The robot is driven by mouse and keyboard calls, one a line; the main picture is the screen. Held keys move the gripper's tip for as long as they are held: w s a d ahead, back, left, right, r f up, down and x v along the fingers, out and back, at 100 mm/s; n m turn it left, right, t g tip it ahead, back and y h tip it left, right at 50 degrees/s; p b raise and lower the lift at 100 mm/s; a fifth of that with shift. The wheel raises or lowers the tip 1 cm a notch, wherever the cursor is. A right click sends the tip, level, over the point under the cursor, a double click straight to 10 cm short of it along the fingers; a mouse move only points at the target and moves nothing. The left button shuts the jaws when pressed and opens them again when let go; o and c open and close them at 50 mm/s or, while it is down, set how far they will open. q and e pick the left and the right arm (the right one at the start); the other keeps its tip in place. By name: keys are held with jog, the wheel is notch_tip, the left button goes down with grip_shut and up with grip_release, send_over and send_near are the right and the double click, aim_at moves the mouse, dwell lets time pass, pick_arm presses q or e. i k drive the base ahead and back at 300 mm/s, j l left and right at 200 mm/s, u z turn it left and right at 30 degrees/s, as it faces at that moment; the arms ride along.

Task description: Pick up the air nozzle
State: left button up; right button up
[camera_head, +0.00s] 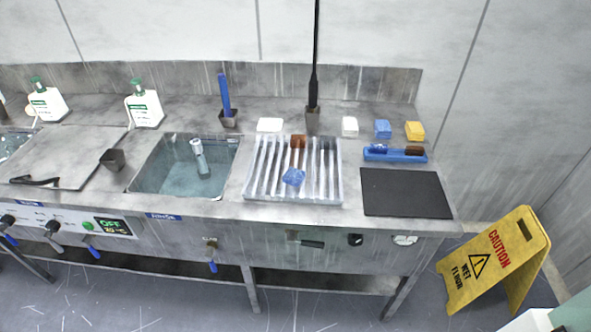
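A slim black wand-like thing (314,88) stands upright at the back of the steel bench. Its lower end is in a small grey holder (312,120), and its thin upper part runs up out of the picture. It looks like the air nozzle on its line, but its tip is hidden in the holder. Neither of my grippers shows in the head view, and nothing is seen touching the wand.
A blue tool (225,92) stands at back left. A yellow caution sign (485,262) stands on the floor.

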aim_at(313, 84)
jog(key=i+l, duration=0.3)
jog(key=l, duration=0.2)
jog(key=i+l+z, duration=0.1)
jog(key=i+l, duration=0.15)
jog(key=l, duration=0.2)
